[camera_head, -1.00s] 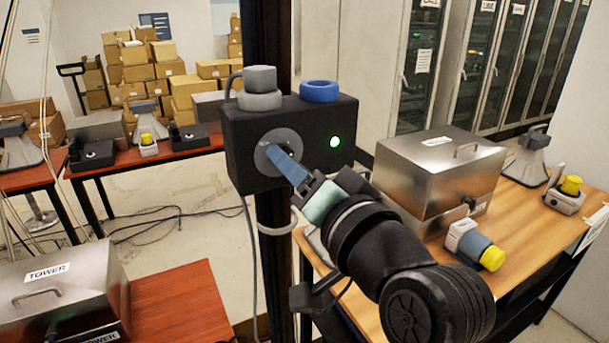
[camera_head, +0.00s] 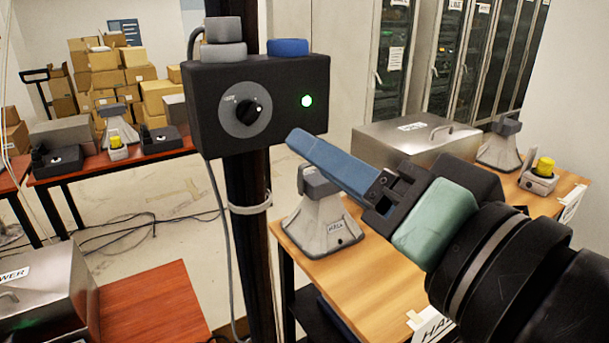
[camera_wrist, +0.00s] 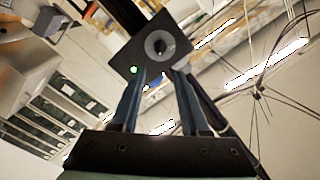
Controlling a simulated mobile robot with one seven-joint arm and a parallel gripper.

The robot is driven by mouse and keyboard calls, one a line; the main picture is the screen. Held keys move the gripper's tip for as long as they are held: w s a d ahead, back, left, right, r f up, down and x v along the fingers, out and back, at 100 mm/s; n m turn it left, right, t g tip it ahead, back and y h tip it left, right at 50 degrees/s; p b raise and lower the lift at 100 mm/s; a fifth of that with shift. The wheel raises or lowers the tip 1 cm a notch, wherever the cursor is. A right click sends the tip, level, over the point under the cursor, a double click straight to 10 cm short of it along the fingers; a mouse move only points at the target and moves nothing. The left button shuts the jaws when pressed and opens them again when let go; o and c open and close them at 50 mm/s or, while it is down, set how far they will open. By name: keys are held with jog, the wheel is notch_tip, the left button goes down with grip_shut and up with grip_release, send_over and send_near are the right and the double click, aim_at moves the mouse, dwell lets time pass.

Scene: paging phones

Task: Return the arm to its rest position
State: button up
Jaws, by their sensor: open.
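My gripper (camera_head: 292,140) is in front of and a little below the right end of a black control box (camera_head: 285,80), clear of its dial as seen in the head view. In the wrist view my gripper (camera_wrist: 160,75) shows two blue fingers apart with nothing between them. The box (camera_wrist: 150,45) lies beyond the fingertips there, tilted in the picture. Its black dial knob (camera_head: 247,112) sits on a grey disc, and a green light (camera_head: 307,100) is lit to the right of it. My arm comes in from the lower right.
The box is fixed to a dark post (camera_head: 240,200). A wooden table (camera_head: 325,260) on the right bears a grey horn-shaped device (camera_head: 318,222), a metal case (camera_head: 415,140) and a yellow-topped device (camera_head: 541,172). A red-brown table (camera_head: 150,305) stands at lower left. Floor cables lie behind.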

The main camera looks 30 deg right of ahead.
dwell(0.4)
jog(key=w+a+r+n+t+h, duration=0.1)
jog(key=w+a+r+n+t, duration=0.35)
jog(key=a+r, duration=0.25)
jog(key=s+a+r+n+t, duration=0.2)
jog(key=a+r+n+t, duration=0.2)
jog(key=a, duration=0.6)
notch_tip(320, 180, up, 3)
jog(key=shift+s+f+t+b, duration=0.1)
jog(key=shift+s+t+b, duration=0.25)
